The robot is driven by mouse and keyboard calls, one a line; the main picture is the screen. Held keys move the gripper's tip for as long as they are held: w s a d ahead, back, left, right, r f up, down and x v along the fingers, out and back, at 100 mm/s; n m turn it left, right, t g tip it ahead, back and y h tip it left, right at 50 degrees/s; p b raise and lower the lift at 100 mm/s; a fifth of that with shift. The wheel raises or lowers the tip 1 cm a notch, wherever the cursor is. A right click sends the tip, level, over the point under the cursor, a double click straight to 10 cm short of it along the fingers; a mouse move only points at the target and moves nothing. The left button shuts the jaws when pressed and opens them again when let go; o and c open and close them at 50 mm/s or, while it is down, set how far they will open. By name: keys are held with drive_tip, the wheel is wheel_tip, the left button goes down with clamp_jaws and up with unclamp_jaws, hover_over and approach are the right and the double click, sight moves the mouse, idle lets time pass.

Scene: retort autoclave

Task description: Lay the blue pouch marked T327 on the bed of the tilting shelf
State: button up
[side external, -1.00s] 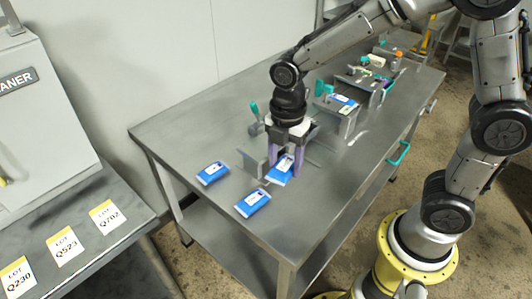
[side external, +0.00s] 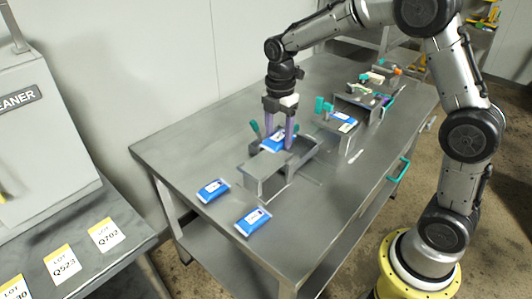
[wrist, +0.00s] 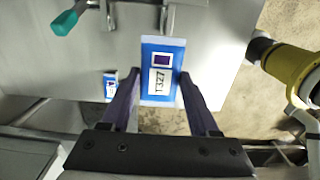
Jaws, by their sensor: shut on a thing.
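My gripper (side external: 278,147) is shut on a blue pouch (side external: 274,137), its fingers on the two long sides. In the wrist view, the pouch (wrist: 160,107) has a white label reading T327 and a dark square. The pouch is above the far side of a grey trough-like fixture (side external: 254,184) with a teal handle (side external: 254,127). Part of this fixture is hidden behind the gripper and pouch. Further right stands a grey unit (side external: 335,133) with teal handles and a blue pouch (side external: 342,118) on top. I cannot tell which one is the tilting shelf.
Two blue pouches (side external: 213,190) (side external: 253,221) lie flat on the steel table (side external: 180,150) at its near left. More fixtures (side external: 368,97) stand toward the far right. Another bench with lot cards (side external: 105,234) is at left. Bare table surrounds the loose pouches.

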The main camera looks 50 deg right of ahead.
hover_over(266, 163)
wheel_tip(266, 163, down, 6)
drive_tip(key=shift+d+r, duration=0.1)
drive_tip(key=shift+r, duration=0.1)
drive_tip(key=shift+f, duration=1.55)
drive_tip(key=shift+f, duration=0.1)
drive_tip(key=o, duration=1.4)
drive_tip(key=shift+c, duration=0.2)
